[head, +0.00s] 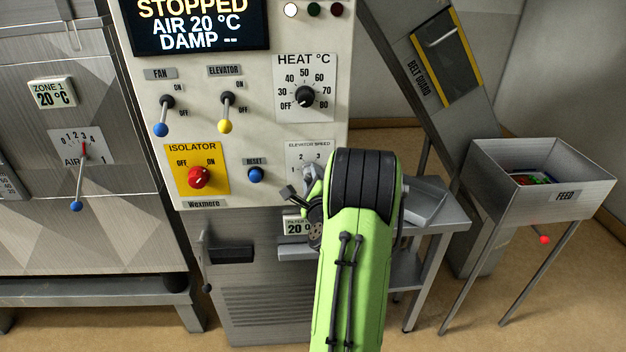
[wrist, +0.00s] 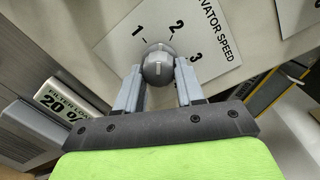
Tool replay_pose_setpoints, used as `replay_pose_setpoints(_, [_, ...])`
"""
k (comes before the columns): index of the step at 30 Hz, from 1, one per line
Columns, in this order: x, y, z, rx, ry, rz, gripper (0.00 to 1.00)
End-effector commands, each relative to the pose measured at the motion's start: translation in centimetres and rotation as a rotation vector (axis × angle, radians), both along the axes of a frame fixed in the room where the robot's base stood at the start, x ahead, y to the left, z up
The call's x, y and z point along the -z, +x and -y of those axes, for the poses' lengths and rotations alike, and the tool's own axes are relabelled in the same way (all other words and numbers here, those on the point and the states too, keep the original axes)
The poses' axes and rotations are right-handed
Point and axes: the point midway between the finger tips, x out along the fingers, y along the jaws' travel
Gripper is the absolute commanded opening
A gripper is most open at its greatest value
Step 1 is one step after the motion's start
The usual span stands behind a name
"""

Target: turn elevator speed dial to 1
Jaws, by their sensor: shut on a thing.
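The elevator speed plate (head: 298,150) is on the lower right of the cream control panel, with 1, 2 and 3 partly readable; my arm covers its right part. In the wrist view the plate (wrist: 222,52) shows tilted, with 1, 2 and 3 around a round grey dial (wrist: 158,64). A pale line marks the knob's face, but I cannot tell surely which number it points to. My gripper (wrist: 160,80) is shut on the dial, one finger on each side. In the head view my gripper (head: 312,185) is at the plate and hides the dial.
The heat dial (head: 305,97) is just above, and the reset button (head: 256,174) and red isolator knob (head: 199,177) are to the left. A filter display (head: 297,226) sits below. A metal side table (head: 437,222) and feed hopper (head: 540,180) stand to the right.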

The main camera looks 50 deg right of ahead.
Motion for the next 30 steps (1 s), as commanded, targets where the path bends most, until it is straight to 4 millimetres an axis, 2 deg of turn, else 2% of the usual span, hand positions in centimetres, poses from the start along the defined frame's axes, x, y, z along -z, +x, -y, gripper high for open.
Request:
replay_pose_setpoints(15, [0.05,0.14,-0.20,-0.006,-0.300,-0.348,0.07])
replay_pose_setpoints(30, [0.05,0.11,-0.20,-0.006,-0.440,-0.511,0.07])
